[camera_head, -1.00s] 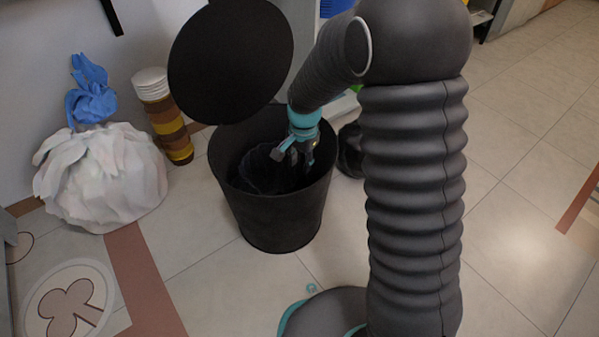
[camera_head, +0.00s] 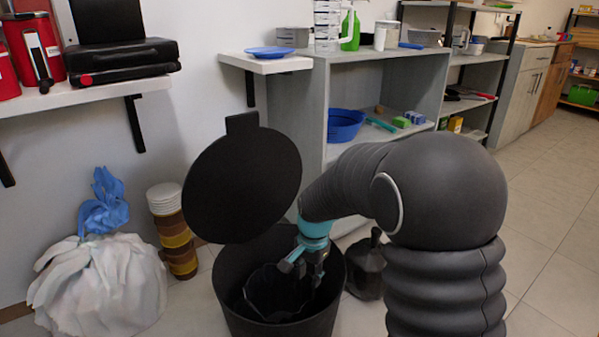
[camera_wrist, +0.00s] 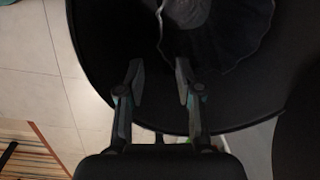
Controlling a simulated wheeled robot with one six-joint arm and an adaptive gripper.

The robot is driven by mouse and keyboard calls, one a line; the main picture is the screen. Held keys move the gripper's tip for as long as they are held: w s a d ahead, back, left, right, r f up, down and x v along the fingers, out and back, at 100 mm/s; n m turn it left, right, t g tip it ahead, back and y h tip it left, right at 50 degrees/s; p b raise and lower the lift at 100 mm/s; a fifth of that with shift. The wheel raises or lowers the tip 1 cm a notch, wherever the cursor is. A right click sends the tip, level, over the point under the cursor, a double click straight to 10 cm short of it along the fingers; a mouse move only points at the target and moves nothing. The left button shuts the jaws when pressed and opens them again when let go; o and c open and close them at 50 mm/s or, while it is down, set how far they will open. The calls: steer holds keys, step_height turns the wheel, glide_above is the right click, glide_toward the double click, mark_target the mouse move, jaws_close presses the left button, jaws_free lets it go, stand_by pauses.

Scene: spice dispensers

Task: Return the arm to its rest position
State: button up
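My gripper (camera_head: 303,264) hangs at the end of my bent arm, over the mouth of a black round bin (camera_head: 333,300) with its lid (camera_head: 242,185) raised. In the wrist view my gripper (camera_wrist: 157,78) shows two fingers held apart with nothing between them. The bin (camera_wrist: 88,50) fills much of that view, with a dark liner (camera_wrist: 225,45) inside it. What lies deep in the liner is too dark to tell.
A white bag with a blue top (camera_head: 103,285) and stacked cups (camera_head: 172,235) stand left of the bin. A shelf unit (camera_head: 300,105) and a wall shelf (camera_head: 95,97) are behind. The floor at right is clear.

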steer(key=s+d+r+n+t+p, duration=0.15)
steer(key=s+d+r, duration=0.3)
steer(key=r, duration=0.45)
steer(key=s+d+r+n+t+p, duration=0.1)
steer(key=s+d+r+n+p, duration=0.15)
steer(key=s+r, duration=0.5)
steer(key=s+d+r+n+t+p, duration=0.2)
steer(key=s+d+r+n+p, duration=0.2)
steer(key=s+r, duration=0.6)
steer(key=s+d+p, duration=0.1)
steer(key=s, duration=0.2)
steer(key=shift+d+r+h, duration=0.15)
steer(key=shift+h, duration=0.15)
steer(key=shift+t, duration=0.25)
